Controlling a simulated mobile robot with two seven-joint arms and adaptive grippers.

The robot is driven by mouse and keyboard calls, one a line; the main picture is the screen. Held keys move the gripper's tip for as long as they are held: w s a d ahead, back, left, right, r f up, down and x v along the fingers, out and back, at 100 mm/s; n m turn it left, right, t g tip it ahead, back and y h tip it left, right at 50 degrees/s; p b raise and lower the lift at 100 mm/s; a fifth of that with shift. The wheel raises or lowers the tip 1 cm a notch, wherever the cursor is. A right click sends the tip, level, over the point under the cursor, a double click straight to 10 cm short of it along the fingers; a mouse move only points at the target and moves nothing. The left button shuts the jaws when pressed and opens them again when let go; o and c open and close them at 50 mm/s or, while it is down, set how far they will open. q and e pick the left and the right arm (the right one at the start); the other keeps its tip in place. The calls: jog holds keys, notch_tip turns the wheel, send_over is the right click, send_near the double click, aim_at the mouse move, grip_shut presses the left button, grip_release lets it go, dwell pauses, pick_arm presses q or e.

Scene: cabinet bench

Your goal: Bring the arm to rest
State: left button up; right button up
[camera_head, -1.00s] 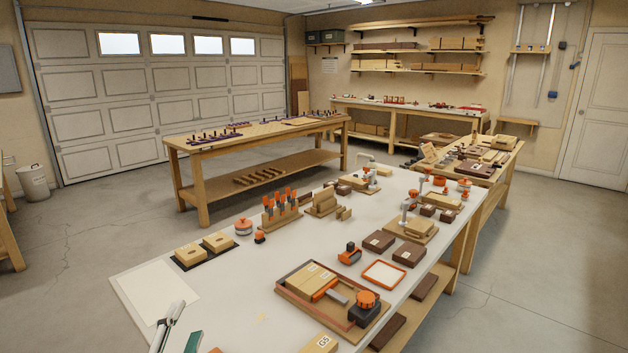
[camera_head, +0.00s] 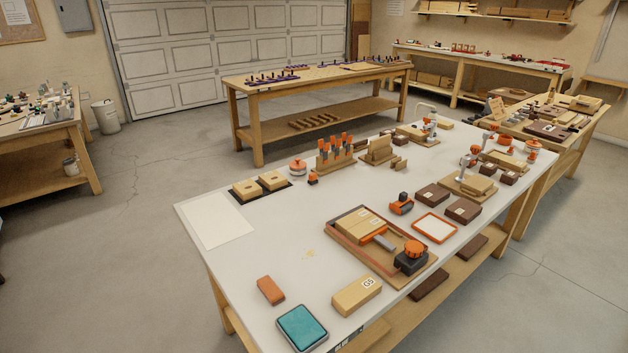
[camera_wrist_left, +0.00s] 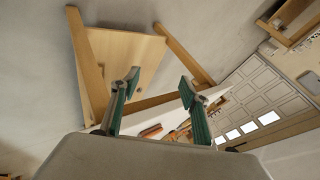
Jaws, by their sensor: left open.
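My left gripper (camera_wrist_left: 155,90) shows in the left wrist view. Its two green-padded fingers are apart with nothing between them. Beyond the fingers are a bench and the floor, seen at a tilt. Neither of my grippers shows in the head view. The white-topped workbench (camera_head: 265,243) fills the middle of the head view. On its front end are an orange-brown block (camera_head: 270,290), a teal-topped box (camera_head: 302,328) and a wooden block marked G5 (camera_head: 357,295).
A wooden tray (camera_head: 345,245) with blocks and a clamp lies mid-bench. A white sheet (camera_head: 216,220) lies at the left corner. A long wooden table (camera_head: 300,80) stands behind, and another bench (camera_head: 45,135) stands at the left.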

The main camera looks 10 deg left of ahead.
pick_arm(q)
jog(key=d+f+n+t+h, duration=0.2)
jog(key=d+f+h, duration=0.4)
jog(key=d+f, duration=0.5)
jog(key=shift+w+d+n+t, duration=0.3)
jog(key=shift+d+t, duration=0.3)
jog(key=shift+d, duration=0.6)
